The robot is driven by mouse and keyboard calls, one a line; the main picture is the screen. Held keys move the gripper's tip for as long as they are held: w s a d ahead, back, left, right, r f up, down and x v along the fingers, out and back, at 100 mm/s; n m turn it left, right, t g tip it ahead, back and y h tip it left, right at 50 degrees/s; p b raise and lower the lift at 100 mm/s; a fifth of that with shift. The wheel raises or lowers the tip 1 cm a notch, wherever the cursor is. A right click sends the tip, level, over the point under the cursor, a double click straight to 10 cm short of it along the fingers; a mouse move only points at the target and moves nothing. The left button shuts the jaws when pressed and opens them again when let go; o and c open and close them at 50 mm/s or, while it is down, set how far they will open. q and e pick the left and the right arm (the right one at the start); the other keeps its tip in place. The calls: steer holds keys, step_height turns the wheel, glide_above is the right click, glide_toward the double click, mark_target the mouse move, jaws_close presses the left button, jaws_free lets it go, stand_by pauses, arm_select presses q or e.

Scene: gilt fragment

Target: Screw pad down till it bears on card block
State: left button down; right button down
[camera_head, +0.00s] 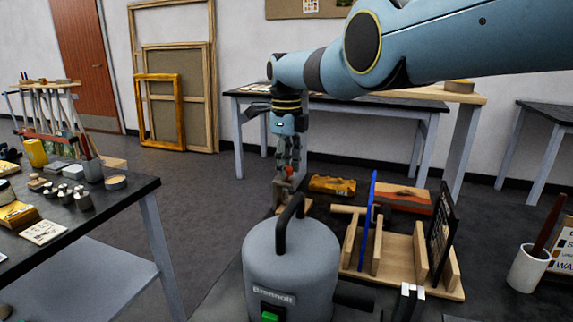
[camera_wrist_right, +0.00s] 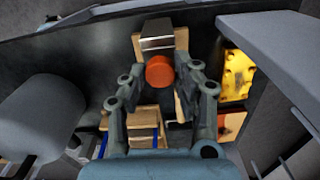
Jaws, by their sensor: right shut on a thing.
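My right gripper (camera_head: 288,170) reaches down from the right arm to the far part of the bench. In the right wrist view its two fingers (camera_wrist_right: 160,85) stand either side of a round orange-red knob (camera_wrist_right: 159,71) and are shut on it. The knob (camera_head: 291,171) also shows small in the head view. It sits over a small wooden stand (camera_head: 283,190), mostly hidden behind the fingers and the grey canister. In the wrist view a dark and silvery block (camera_wrist_right: 157,35) lies just beyond the knob. The pad and card block cannot be made out clearly.
A grey canister (camera_head: 292,255) with a black handle stands in front of the stand. A wooden rack (camera_head: 410,262) with upright panels is at right. A gilt fragment (camera_head: 332,185) lies behind. A side table (camera_head: 75,235) with jars is at left.

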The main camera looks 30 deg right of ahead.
steer(key=m, duration=0.5)
steer(key=shift+r+m, duration=0.1)
steer(key=shift+m, duration=0.3)
steer(key=shift+m, duration=0.3)
steer(key=c, duration=1)
jaws_free()
step_height(320, 180, up, 12)
steer(key=shift+f, duration=0.1)
